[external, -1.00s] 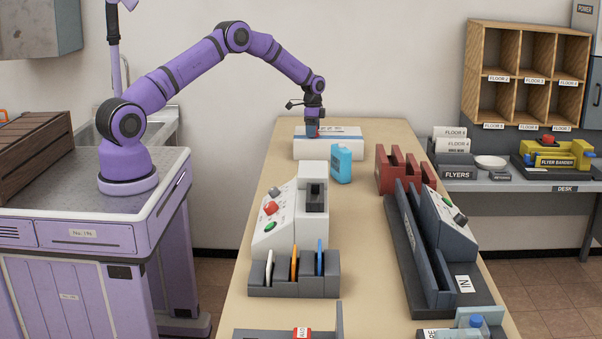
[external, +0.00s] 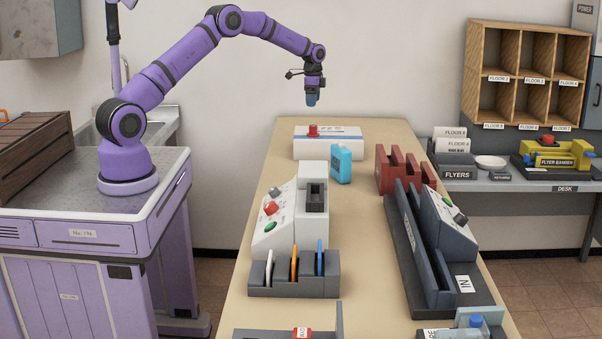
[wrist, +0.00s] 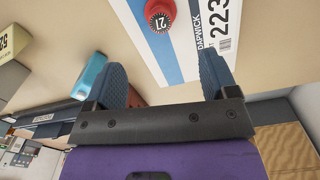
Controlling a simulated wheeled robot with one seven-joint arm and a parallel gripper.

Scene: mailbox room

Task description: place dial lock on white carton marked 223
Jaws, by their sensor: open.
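The dial lock (external: 313,130) is a small red knob that stands upright on top of the white carton (external: 328,150), toward its left side. In the wrist view the dial lock (wrist: 160,16) shows a dark dial reading 21. It sits on the blue stripe of the carton (wrist: 190,62), beside the printed 223. My gripper (external: 312,97) is above the carton, clear of the dial lock. In the wrist view my gripper's two blue fingers (wrist: 163,80) are spread apart with nothing between them.
A light-blue object (external: 341,162) stands close in front of the carton. A red slotted rack (external: 400,172) stands to the right. A white button console (external: 290,215) and a dark long tray (external: 425,250) are nearer. The table's middle is clear.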

